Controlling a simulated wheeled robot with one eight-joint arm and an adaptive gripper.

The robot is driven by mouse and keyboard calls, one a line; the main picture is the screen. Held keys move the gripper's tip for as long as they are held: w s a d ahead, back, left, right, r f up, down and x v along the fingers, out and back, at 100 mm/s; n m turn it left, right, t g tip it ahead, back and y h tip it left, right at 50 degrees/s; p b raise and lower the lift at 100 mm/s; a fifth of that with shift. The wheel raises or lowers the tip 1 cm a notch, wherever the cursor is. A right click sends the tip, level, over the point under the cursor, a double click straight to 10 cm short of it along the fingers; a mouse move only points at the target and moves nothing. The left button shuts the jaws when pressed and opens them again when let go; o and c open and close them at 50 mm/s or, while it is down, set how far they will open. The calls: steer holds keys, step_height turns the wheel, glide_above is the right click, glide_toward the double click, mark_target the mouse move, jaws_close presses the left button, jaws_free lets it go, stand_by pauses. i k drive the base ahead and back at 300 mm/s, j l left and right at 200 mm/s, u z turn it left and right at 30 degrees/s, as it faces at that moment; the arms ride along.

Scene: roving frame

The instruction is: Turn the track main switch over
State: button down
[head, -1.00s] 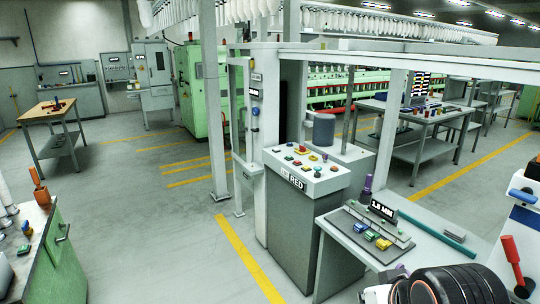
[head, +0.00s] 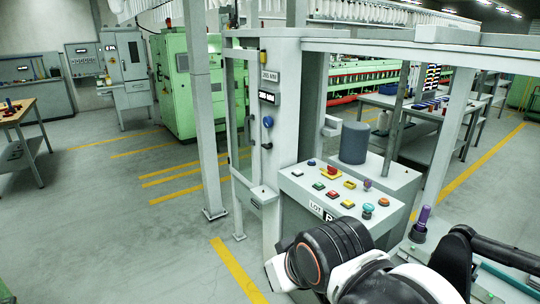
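Which fitting is the track main switch is not marked legibly. A red handle on a yellow plate (head: 331,172) sits on the sloped top of the grey control console (head: 340,192), among several coloured buttons. A round blue knob (head: 267,121) is on the pale post (head: 283,150) left of the console, with a small dark-and-white fitting (head: 266,145) below it. My arm crosses the lower right, in front of the console, and covers part of its front and label. My gripper is not in view, so its state is hidden.
A yellow-topped box (head: 263,57) and a small display (head: 266,97) are on the post. A grey cylinder (head: 354,142) stands behind the console. A purple-handled tool (head: 422,220) stands at right. Floor left of the yellow line (head: 238,270) is clear.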

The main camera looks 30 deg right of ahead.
mark_target(332, 170)
steer(key=i, duration=0.8)
steer(key=i+j, duration=0.15)
steer(key=i, duration=0.65)
steer(key=i+z, duration=0.2)
steer(key=z, duration=0.2)
steer(key=i+z, duration=0.2)
steer(key=z, duration=0.2)
steer(key=i+j+z, duration=0.2)
steer(key=z, duration=0.2)
steer(key=i+j+z, duration=0.15)
steer(key=z, duration=0.2)
